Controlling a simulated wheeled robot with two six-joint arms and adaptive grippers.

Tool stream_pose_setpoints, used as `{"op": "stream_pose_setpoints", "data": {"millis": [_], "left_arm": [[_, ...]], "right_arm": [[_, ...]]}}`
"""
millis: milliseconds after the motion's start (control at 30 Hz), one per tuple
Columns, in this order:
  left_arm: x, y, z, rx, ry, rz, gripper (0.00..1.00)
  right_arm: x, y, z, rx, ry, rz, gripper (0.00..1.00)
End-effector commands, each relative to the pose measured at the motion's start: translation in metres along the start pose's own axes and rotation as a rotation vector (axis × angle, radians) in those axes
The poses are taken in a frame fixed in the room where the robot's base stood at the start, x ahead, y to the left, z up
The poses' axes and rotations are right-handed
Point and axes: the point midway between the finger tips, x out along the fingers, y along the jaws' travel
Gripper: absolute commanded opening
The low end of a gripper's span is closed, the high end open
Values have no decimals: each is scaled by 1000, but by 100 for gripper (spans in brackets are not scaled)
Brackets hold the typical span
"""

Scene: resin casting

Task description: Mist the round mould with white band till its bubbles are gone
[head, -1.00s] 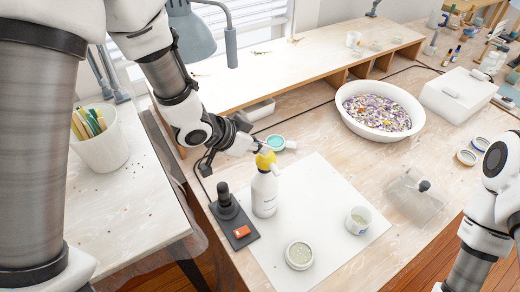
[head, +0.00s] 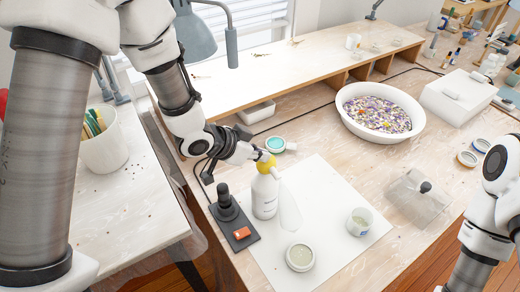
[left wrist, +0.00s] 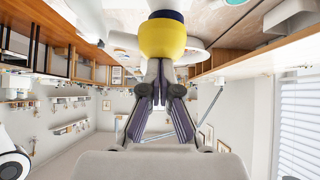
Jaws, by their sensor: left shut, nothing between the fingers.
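The round mould with a white band (head: 300,256) sits at the front of the white sheet, with a pale greenish fill. Any bubbles are too small to tell clearly. A white spray bottle (head: 264,196) with a yellow head (head: 265,161) stands upright on the sheet behind it. My left gripper (head: 254,153) is shut and empty at the yellow head, which also shows in the left wrist view (left wrist: 162,40). My right gripper is out of view; only its arm shows at the right.
A dark stand with an orange-red switch (head: 242,233) is close on the left. A teal-filled round dish (head: 276,144) lies behind. A clear lidded box (head: 418,198) stands right.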

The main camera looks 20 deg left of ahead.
Motion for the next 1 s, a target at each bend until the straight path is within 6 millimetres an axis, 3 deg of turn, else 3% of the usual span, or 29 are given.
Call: {"op": "stream_pose_setpoints", "data": {"millis": [33, 133, 300, 400, 700, 1000], "left_arm": [[1, 3, 8, -4, -24, 7, 0], [-8, 2, -2, -4, -22, 5, 0], [-34, -4, -37, -3, -7, -4, 0], [-49, -6, -30, -6, 2, -8, 0], [-114, -6, -34, -3, 7, -8, 0], [-127, -6, -33, 0, 2, -7, 0]], "right_arm": [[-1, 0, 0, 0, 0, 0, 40], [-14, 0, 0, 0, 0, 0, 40], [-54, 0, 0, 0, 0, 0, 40], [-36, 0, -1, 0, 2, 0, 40], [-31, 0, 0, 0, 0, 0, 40], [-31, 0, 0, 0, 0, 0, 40]]}}
